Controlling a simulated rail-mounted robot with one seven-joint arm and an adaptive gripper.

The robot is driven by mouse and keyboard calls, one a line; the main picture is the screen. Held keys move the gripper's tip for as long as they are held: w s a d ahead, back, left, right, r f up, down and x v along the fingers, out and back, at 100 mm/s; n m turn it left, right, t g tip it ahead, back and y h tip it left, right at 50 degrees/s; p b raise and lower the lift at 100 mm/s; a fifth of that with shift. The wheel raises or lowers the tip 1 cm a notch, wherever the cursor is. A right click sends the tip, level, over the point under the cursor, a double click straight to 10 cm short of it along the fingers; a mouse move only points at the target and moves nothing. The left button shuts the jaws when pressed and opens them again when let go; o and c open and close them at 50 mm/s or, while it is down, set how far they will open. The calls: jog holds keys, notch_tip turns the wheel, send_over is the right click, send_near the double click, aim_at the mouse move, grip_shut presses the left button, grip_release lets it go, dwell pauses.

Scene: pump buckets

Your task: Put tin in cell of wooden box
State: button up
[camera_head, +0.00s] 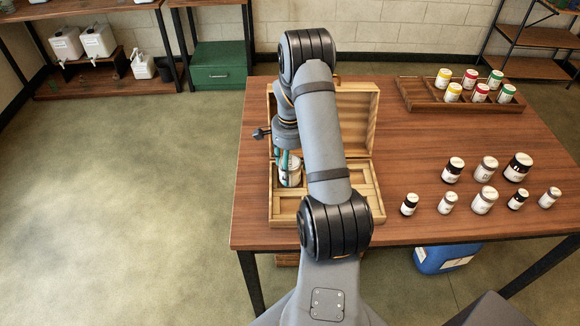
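The open wooden box (276,216) stands on the left part of the table, its lid (360,118) raised at the back. Its inside is split into cells by thin wooden walls. A white-labelled tin (291,175) is at the box's left side, in or just above a left cell; I cannot tell if it touches the floor of the cell. My gripper (283,163) points down at this tin, its teal fingers at the tin's left and upper side. Whether the fingers grip it is unclear. My arm covers the middle of the box and part of the lid.
Several jars and bottles, one being a dark-lidded jar (518,167), stand on the table's right. A wooden tray (421,103) with several coloured-label tins is at the back right. A blue container (445,257) is under the table. Bare table lies between box and jars.

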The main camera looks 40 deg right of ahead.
jog(key=shift+o, duration=0.2)
notch_tip(320, 180, up, 12)
jog(key=b, duration=0.1)
jog(key=shift+r, duration=0.15)
dwell(0.4)
